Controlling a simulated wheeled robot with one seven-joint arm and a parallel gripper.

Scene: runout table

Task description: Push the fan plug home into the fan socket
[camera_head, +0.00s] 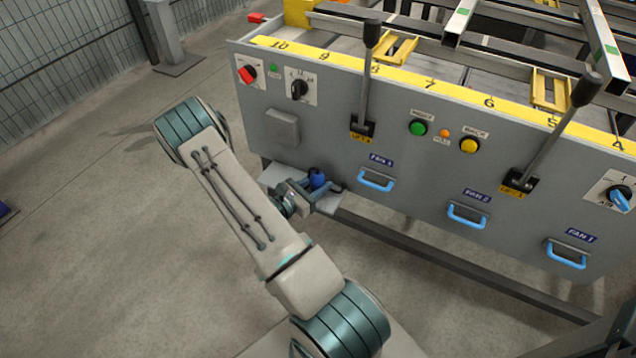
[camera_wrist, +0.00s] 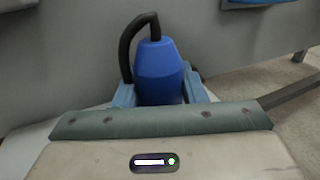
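The fan plug (camera_wrist: 158,72) is a blue body with a black cable looping from its top; it stands upright in the wrist view. It also shows small in the head view (camera_head: 317,179), low in front of the grey panel. My gripper (camera_wrist: 160,94) has one finger against each side of the plug, with no clear gap, so it looks shut on it. In the head view my gripper (camera_head: 318,190) is at the small shelf below the panel. The plug's lower end is hidden behind my wrist. I cannot make out the fan socket; a dark part shows just right of the plug.
The grey panel (camera_head: 400,160) stands close behind the plug, with levers, buttons and knobs. A blue handle (camera_head: 376,180) under the FAN 3 label is just right of the plug. A light shelf (camera_head: 275,174) and a dark rail (camera_head: 430,255) lie below.

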